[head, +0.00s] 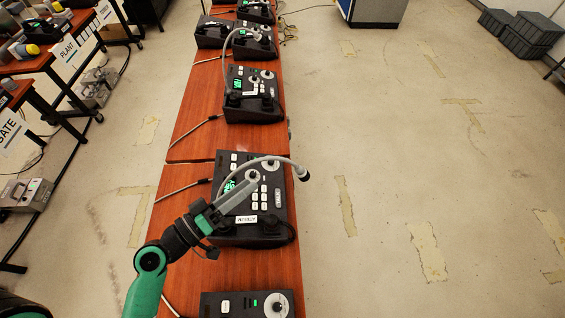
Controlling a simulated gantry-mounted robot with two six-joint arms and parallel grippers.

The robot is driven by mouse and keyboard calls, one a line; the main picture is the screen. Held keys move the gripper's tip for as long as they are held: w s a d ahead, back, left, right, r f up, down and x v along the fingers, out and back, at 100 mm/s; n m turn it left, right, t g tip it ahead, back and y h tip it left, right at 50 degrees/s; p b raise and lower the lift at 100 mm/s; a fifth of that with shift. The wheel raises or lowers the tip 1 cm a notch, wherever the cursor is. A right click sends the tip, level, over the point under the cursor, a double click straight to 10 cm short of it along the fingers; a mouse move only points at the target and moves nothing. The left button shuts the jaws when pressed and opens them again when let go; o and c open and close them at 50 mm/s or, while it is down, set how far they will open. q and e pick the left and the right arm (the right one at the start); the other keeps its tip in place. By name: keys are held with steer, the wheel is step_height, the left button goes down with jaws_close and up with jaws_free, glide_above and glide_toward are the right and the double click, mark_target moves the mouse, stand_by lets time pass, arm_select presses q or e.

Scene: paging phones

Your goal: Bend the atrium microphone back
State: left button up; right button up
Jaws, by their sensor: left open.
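Several black paging phones stand in a row on a long reddish-brown table (184,182). The closest whole phone (228,235) has a green display, white keys and a small label I cannot read for sure. Its grey gooseneck microphone (272,159) arches over the top of the phone, and its dark head (302,173) hangs past the right edge. My left gripper (249,184) is open above this phone's keys, below the gooseneck's arch in the picture. Whether it touches anything is unclear. My right gripper is out of view.
Another phone (231,304) is cut off at the bottom edge. A further phone (252,112) and others stand farther up the table. Side tables with signs (67,50) are at the left. The floor (390,180) to the right is open.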

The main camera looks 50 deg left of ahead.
mark_target(279, 161)
arm_select(q)
steer(key=w+p, duration=0.3)
steer(key=w, duration=0.8)
steer(key=shift+w, duration=0.15)
steer(key=shift+c, duration=0.2)
jaws_close()
stand_by(0.7)
